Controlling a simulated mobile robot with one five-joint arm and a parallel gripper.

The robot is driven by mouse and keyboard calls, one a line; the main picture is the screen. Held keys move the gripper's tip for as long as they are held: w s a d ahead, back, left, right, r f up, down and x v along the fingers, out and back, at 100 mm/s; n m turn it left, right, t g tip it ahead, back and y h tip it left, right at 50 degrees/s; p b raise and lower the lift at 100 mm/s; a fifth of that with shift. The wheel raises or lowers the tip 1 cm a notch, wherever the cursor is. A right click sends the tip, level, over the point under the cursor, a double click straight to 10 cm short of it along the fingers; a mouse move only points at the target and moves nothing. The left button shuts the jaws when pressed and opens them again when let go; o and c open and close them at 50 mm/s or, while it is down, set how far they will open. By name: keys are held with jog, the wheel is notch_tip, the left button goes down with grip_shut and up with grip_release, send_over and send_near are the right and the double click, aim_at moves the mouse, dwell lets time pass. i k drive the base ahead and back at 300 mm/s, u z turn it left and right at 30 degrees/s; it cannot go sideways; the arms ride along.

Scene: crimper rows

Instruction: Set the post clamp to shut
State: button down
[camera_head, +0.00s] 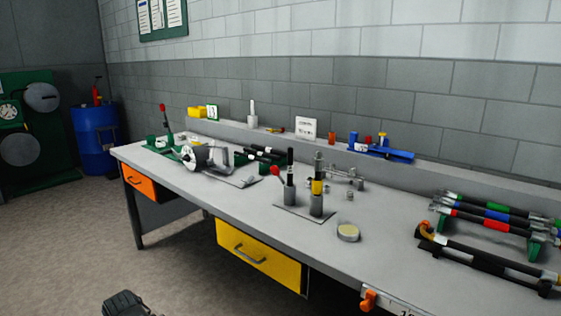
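Two dark posts stand upright on a thin plate (291,212) in the middle of the bench. The left post (290,190) is black above a grey base, with a red knob (275,170) beside it. The right post (316,199) has a yellow band and a grey top. These may belong to the post clamp; I cannot tell for sure, nor whether it is open or shut. A black part at the bottom edge (125,304) looks like my gripper, well apart from the bench and cut off by the frame. Its fingers are not clear.
The grey bench (390,262) carries a round tin (348,232), a rack of hoses (497,215) at right and a grey-and-green machine (203,158) at left. An orange part (369,300) sits on the front edge. A yellow drawer (258,255) is below.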

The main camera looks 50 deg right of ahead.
aim_at(275, 169)
jog(key=z, duration=0.65)
jog(key=i, duration=0.85)
jog(key=u, duration=1.15)
